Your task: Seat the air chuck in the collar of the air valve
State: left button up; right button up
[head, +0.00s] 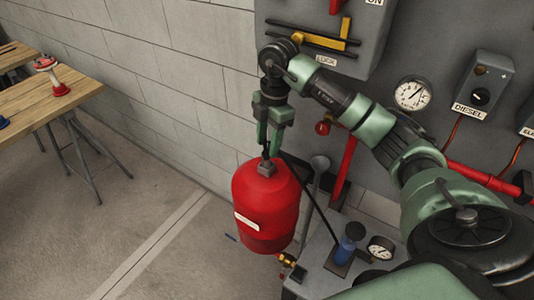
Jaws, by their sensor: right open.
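A red pressure vessel (265,210) stands at the centre with a grey valve fitting (266,168) on its top, which I take for the air valve. My right gripper (269,148) points down just above this fitting, with its fingers open. A small dark piece, possibly the air chuck, shows at the fingertips; whether it sits in the collar I cannot tell. A thin black hose (312,196) runs from near the fingertips down to the right. The collar is too small to make out. My left gripper is not in view.
A blue cylinder (346,249) and a round gauge (380,247) stand on a grey base at lower right. Red pipes (341,170) and a panel gauge (412,93) are behind my arm. A wooden table (40,95) is at left. The floor between is clear.

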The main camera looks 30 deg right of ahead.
jog(key=shift+d+r+b, duration=0.15)
jog(key=shift+r, duration=0.75)
jog(key=shift+d+r+b, duration=0.1)
jog(key=shift+r+b, duration=0.05)
jog(key=shift+r, duration=0.7)
